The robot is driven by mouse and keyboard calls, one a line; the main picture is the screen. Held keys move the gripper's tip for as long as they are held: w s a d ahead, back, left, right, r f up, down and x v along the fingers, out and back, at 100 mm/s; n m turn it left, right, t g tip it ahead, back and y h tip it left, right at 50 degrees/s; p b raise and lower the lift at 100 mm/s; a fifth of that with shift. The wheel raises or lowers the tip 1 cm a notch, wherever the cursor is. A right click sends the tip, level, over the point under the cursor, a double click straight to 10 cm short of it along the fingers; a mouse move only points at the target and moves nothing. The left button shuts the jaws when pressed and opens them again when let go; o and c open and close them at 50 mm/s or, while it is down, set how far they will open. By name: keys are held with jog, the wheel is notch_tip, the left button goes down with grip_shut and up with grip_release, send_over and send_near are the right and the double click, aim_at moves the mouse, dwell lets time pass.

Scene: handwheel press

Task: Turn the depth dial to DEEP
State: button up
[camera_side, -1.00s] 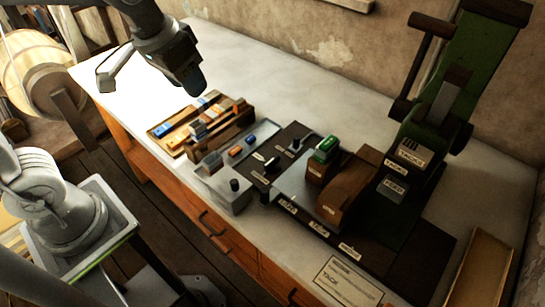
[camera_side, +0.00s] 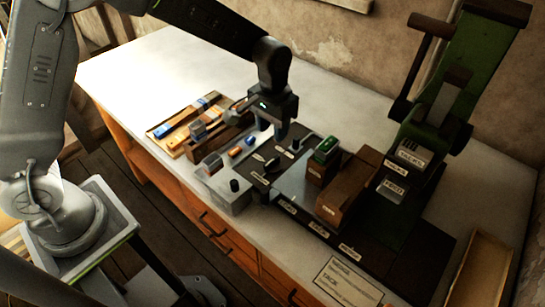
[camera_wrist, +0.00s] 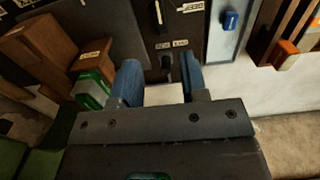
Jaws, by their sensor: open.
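My gripper (camera_side: 279,131) is open and points down above the back edge of the dark press panel (camera_side: 283,166). In the wrist view its two blue fingers (camera_wrist: 158,78) stand apart, and a small dark knob (camera_wrist: 166,64) shows between them. Two tiny labels sit beside that knob, too small to read. The same knob (camera_side: 296,145) shows in the side view just below and right of the gripper. A second dark control with a pale pointer (camera_wrist: 157,12) stands on the panel, clear of the fingers. I cannot read which is the depth dial.
A green-topped block (camera_side: 327,149) and a brown wooden block (camera_side: 346,188) stand right of the gripper. The green press (camera_side: 455,90) rises behind them. The table's back left is clear.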

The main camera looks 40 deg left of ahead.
aim_at(272, 160)
notch_tip(272, 160, down, 11)
jog(key=shift+r, duration=0.2)
jog(key=shift+c, duration=0.3)
grip_shut()
